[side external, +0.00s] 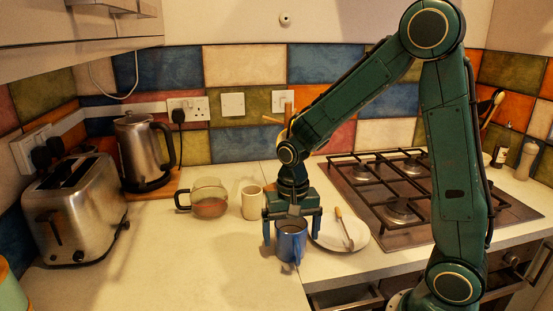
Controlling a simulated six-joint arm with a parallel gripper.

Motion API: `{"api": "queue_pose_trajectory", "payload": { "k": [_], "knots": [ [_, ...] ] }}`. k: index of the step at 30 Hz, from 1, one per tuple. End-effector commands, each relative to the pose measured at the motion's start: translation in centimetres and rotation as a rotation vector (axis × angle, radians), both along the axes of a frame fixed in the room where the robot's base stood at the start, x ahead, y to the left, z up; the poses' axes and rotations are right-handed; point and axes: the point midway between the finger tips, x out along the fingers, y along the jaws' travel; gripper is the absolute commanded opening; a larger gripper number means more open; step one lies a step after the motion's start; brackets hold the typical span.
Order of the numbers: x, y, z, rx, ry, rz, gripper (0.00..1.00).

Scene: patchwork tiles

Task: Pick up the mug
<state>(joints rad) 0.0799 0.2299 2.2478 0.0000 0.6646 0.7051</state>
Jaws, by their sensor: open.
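A blue mug (291,243) stands upright on the pale worktop, with its handle toward the camera. My gripper (291,230) points down over the mug. Its two fingers are spread, one on the left of the mug and one on the right near its rim. I cannot tell whether either finger touches the mug. A cream cup (252,203) without a visible handle stands just behind and to the left. A glass mug (207,198) with a dark handle and some reddish-brown content stands further left.
A white plate (349,242) with a wooden-handled utensil (344,227) lies right of the mug. A gas hob (400,205) is beyond it. A kettle (145,152) and a toaster (76,211) stand at left. The front left worktop (190,265) is clear.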

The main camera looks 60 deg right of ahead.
Motion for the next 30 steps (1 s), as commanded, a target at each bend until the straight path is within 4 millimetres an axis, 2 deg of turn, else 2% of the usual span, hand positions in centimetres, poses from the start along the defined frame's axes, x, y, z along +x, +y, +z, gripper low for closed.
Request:
{"api": "queue_pose_trajectory", "payload": {
  "k": [6,10,27,28,30],
  "knots": [
    [0.0,-0.2,-2.5,0.0,0.003,0.0,0.92],
    [0.0,-0.1,-3.4,0.0,0.001,0.0,0.92],
    [0.0,-0.2,-3.7,0.0,-0.001,0.0,0.92],
    [0.0,-0.2,-3.7,0.0,-0.001,0.0,0.9],
    [0.0,-0.2,-3.7,0.0,-0.001,0.0,0.77]
  ]
}}
